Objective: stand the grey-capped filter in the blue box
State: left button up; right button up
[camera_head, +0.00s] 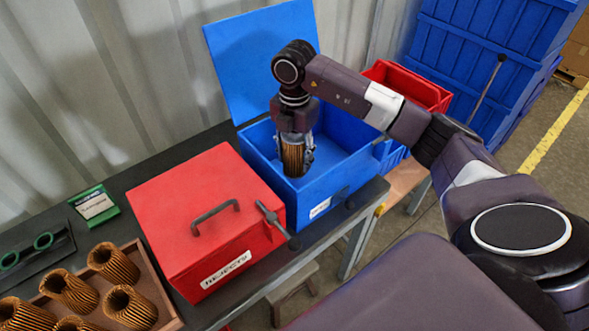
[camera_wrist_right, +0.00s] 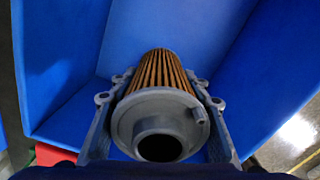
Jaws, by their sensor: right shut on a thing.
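The blue box (camera_head: 345,176) stands on the dark bench with its lid (camera_head: 255,55) raised at the back. My right gripper (camera_head: 296,160) is inside the box opening, pointing down, shut on the grey-capped filter (camera_head: 294,158). The filter has brown pleats and looks upright in the head view. In the right wrist view its grey cap (camera_wrist_right: 160,120) with a dark round hole faces the camera, between the two fingers (camera_wrist_right: 160,110). Blue walls surround it there. Whether its lower end touches the box floor cannot be told. My left gripper is not in view.
A closed red box (camera_head: 180,200) marked REJECTS stands left of the blue box. A brown tray (camera_head: 150,280) with several pleated filters (camera_head: 115,262) is at the lower left. Stacked blue crates (camera_head: 480,60) and a red bin (camera_head: 415,88) stand behind at right.

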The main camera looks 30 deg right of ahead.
jog(key=shift+s+f, duration=0.1)
jog(key=shift+f, duration=0.65)
notch_tip(320, 180, down, 4)
jog(key=shift+r+p, duration=0.2)
jog(key=shift+p, duration=0.2)
jog(key=shift+f, duration=0.35)
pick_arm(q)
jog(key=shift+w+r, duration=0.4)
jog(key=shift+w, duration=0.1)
pick_arm(e)
jog(key=shift+f, duration=0.15)
jog(key=o, duration=1.2)
